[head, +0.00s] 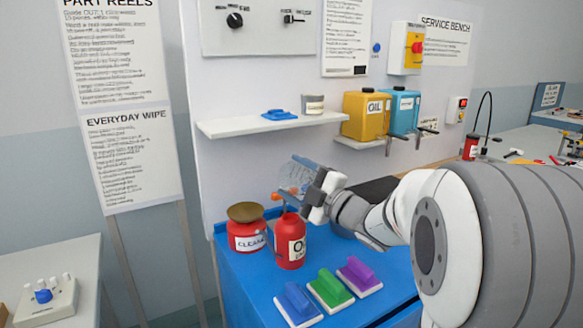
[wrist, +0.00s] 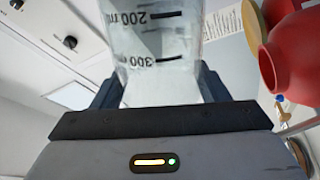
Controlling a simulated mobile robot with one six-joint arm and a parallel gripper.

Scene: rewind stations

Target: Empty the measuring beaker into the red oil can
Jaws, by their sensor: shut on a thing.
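My gripper (head: 318,196) is shut on the clear measuring beaker (head: 297,174), which it holds tilted above the blue-topped bench. The beaker fills the upper middle of the wrist view (wrist: 156,45), with 200 and 300 marks showing between the dark fingers. I cannot tell how much is in it. The red oil can (head: 291,246) stands upright on the bench, just below and slightly left of my gripper. Its label is partly legible. In the wrist view a red container with a rounded body (wrist: 293,65) shows at the right edge, apart from the beaker.
A red cleaner tin (head: 248,238) with a brown lid stands left of the oil can, close to it. Blue, green (head: 330,288) and purple handled blocks lie in front. A wall shelf (head: 250,125) is behind; yellow (head: 366,115) and blue (head: 404,110) canisters stand on another.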

